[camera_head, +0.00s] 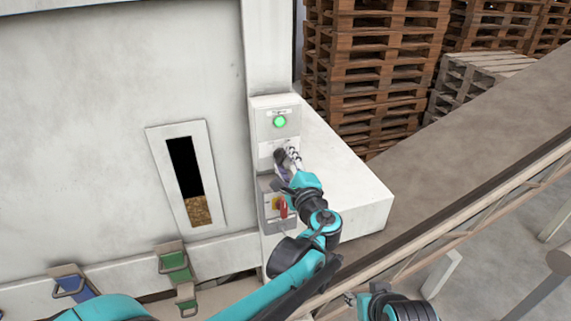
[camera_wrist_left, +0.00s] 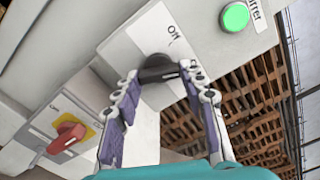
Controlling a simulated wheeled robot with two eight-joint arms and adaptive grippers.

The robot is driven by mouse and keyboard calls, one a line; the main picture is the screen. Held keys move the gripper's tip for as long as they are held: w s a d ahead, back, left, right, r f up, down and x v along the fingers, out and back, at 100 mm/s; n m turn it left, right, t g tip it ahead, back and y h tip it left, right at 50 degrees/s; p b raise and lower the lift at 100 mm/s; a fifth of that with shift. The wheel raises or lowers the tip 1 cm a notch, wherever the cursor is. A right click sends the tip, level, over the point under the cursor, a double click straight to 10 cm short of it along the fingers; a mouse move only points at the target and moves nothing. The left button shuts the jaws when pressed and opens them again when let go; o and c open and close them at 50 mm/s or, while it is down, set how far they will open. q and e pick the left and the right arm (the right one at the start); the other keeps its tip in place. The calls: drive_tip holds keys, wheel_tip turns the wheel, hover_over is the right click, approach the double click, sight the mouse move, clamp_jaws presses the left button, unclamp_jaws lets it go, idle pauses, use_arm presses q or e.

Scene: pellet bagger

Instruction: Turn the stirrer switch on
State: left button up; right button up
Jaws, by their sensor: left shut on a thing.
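The stirrer switch is a black rotary knob on a white plate (camera_wrist_left: 150,32) of the grey control box; the knob (camera_wrist_left: 157,68) shows between my left fingers in the left wrist view. My left gripper (camera_wrist_left: 161,74) is shut on this knob, one finger on each side. In the head view my left gripper (camera_head: 288,158) hides most of the knob. A bright green lamp (camera_head: 280,122) sits above it; its partly cut label in the wrist view seems to end in "irrer". My right gripper (camera_head: 350,299) is small at the bottom edge, its jaws unclear.
A red rotary switch on a yellow plate (camera_wrist_left: 67,137) is below the knob. A white ledge (camera_head: 345,185) juts out to the right. A sight window with pellets (camera_head: 199,211) is in the panel at left. Pallet stacks (camera_head: 372,65) stand behind; a rail (camera_head: 450,222) runs at right.

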use_arm(q)
drive_tip(key=shift+f+m, duration=0.1)
drive_tip(key=shift+m, duration=0.5)
drive_tip(key=o, duration=1.2)
drive_tip(key=shift+c, duration=0.2)
drive_tip(key=shift+s, duration=0.15)
drive_tip(key=v, duration=1.2)
